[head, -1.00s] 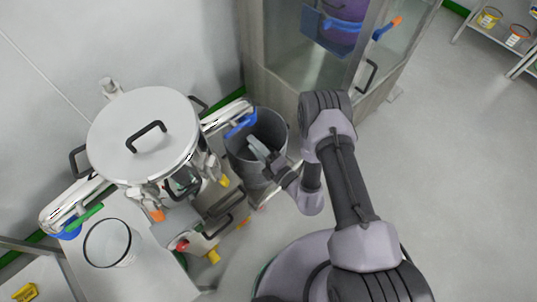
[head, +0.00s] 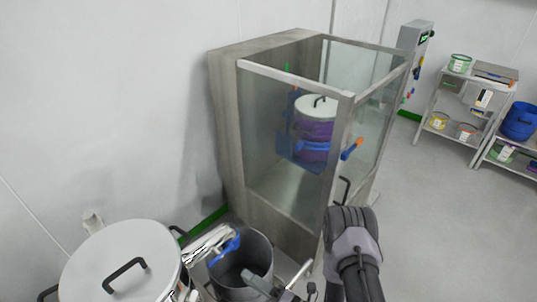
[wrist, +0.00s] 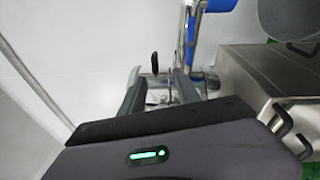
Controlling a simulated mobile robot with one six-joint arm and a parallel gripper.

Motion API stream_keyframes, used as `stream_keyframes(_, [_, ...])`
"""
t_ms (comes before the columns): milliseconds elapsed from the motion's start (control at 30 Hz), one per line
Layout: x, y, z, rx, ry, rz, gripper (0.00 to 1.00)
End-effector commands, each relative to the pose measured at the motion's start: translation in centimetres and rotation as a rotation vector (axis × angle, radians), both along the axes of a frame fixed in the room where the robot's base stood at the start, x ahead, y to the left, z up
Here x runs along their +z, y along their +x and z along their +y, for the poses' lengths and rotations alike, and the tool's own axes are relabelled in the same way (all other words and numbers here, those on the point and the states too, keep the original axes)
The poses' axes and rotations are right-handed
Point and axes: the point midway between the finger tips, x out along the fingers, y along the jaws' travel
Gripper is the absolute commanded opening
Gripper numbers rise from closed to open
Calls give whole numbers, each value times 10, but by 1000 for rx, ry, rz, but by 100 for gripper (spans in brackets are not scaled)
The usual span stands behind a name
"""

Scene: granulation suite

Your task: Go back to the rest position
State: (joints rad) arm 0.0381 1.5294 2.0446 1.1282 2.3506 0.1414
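A lidded steel vessel (head: 115,262) stands left of the bin. A glass-fronted cabinet (head: 228,120) with a purple, white-lidded drum (head: 316,128) inside stands behind. Shelves (head: 432,110) with tubs stand at the far right. The floor (head: 430,225) on the right is clear.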

Motion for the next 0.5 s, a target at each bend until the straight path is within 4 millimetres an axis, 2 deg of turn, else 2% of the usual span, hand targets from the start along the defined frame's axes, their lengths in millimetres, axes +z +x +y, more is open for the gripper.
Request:
stream_keyframes(33, [48,7,12,106,-23,-141,39])
stream_keyframes(100, [116,-6,27,303,-86,-379,39])
stream_keyframes(167, [163,-28,34,467,-161,-587,39])
stream_keyframes(200, [188,-46,34,571,-220,-726,39])
stream_keyframes(300, [230,-93,21,819,-403,-1075,39])
stream_keyframes(400, [249,-131,-9,1051,-637,-1416,39])
stream_keyframes(500, [259,-151,-51,1267,-928,-1738,39])
